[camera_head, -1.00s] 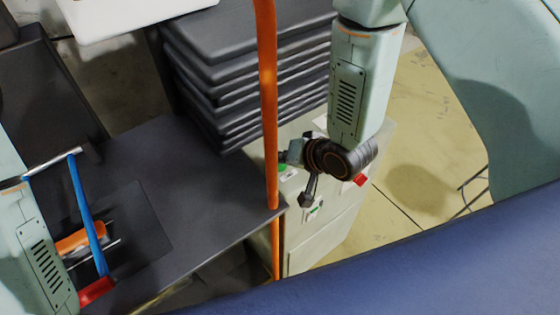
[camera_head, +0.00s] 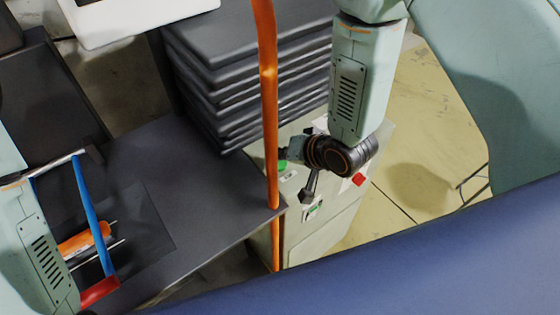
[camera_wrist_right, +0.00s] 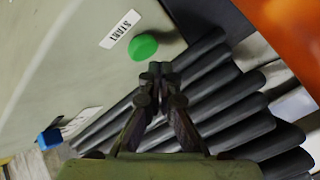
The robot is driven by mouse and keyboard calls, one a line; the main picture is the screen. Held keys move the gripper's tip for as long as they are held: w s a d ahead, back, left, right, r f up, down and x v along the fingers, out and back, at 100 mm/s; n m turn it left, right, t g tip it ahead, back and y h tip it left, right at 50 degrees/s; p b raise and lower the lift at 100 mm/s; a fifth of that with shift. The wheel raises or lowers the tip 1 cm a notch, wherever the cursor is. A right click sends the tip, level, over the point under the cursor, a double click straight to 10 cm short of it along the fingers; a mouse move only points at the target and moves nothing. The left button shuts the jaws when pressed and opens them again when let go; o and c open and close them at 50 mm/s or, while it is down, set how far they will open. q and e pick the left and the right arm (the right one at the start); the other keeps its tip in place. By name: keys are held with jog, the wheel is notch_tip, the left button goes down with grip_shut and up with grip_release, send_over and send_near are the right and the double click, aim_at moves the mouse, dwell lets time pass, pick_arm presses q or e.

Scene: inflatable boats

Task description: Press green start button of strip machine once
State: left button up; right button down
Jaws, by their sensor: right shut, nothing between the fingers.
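The green start button (camera_wrist_right: 143,47) is a round knob on the pale machine panel, beside a white START label (camera_wrist_right: 120,29) in the right wrist view. In the head view the green button (camera_head: 282,165) shows just below my right gripper (camera_head: 283,154), partly covered. The pale machine cabinet (camera_head: 325,236) stands behind the orange pole. My right gripper (camera_wrist_right: 161,68) is shut and empty, its tips just beside the button in the wrist picture; a visible gap separates them there. Whether they are level with it is unclear. My left gripper is out of view.
An orange pole (camera_head: 266,120) stands close left of my right wrist. Stacked dark slabs (camera_head: 245,70) lie behind it. A red button (camera_head: 359,180) is right of the wrist. A dark table (camera_head: 190,190) carries a blue-and-red tool (camera_head: 88,210) at left.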

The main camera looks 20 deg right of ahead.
aim_at(283, 166)
jog(key=shift+r+p, duration=2.4)
jog(key=shift+r, duration=0.2)
jog(key=shift+f, duration=0.1)
